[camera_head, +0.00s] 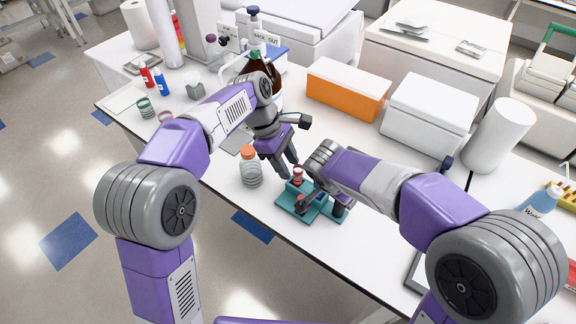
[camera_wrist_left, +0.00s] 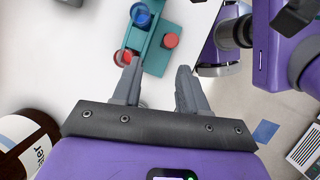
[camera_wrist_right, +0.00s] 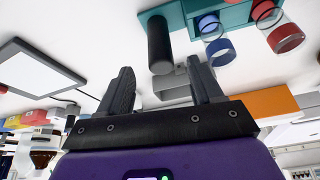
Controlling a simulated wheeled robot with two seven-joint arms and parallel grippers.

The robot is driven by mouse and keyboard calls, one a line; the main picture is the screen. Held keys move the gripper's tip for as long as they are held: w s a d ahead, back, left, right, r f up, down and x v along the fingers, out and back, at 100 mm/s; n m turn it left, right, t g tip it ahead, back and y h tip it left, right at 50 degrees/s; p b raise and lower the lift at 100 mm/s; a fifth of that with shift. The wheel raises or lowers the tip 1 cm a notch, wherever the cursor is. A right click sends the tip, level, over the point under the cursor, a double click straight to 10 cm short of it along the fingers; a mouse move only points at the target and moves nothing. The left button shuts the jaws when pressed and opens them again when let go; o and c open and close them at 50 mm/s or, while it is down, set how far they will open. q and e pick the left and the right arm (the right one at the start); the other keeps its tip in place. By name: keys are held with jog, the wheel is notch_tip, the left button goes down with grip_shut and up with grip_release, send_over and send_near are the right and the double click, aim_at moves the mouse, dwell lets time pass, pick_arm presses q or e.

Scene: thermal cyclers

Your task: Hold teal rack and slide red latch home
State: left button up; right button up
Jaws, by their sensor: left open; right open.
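The teal rack (camera_head: 325,214) lies on the white bench and also shows in the left wrist view (camera_wrist_left: 154,58) and right wrist view (camera_wrist_right: 236,14). A black upright post (camera_wrist_right: 160,45) stands at one end. My left gripper (camera_wrist_left: 157,78) is open and empty beside the rack, one finger overlapping a red cap in the left wrist view. My right gripper (camera_wrist_right: 158,80) is open and empty, near the post; in the head view my arm partly hides it.
A clear bottle with an orange cap (camera_head: 250,168) stands just left of the rack. A big brown bottle (camera_head: 261,71) is behind my left arm. An orange box (camera_head: 345,92) and a white box (camera_head: 428,112) stand behind. Bare bench lies right of the rack.

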aim_at(335, 211)
jog(key=shift+x, duration=3.85)
jog(key=c, duration=1.2)
jog(key=shift+o, duration=0.2)
